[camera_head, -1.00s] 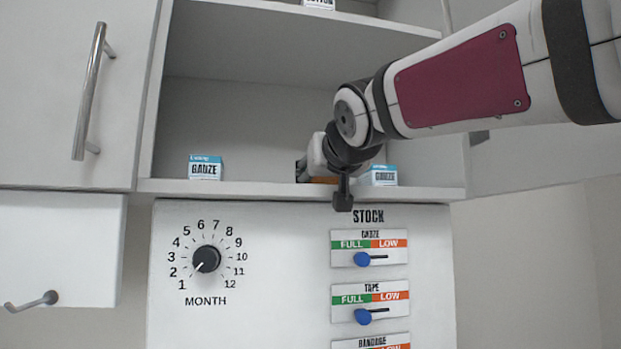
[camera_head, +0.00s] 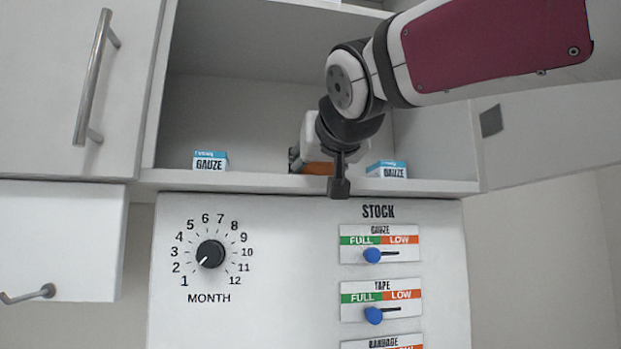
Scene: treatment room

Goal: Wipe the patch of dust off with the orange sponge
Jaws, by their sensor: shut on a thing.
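The orange sponge (camera_head: 318,168) shows as a small strip low in the open cabinet shelf, mostly hidden behind my wrist. My gripper (camera_head: 298,164) reaches into the shelf from the right and is shut on the sponge, just above the shelf board. Its fingers are largely hidden by my own arm. The sponge is at or very near the shelf surface; I cannot tell if it touches. No patch of dust can be made out in this view.
A gauze box (camera_head: 210,161) stands on the shelf to the left, and another gauze box (camera_head: 386,169) stands close to the right of my wrist. The shelf board (camera_head: 250,182) has a front edge below. A panel with a month dial (camera_head: 210,254) and stock sliders (camera_head: 373,255) hangs underneath.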

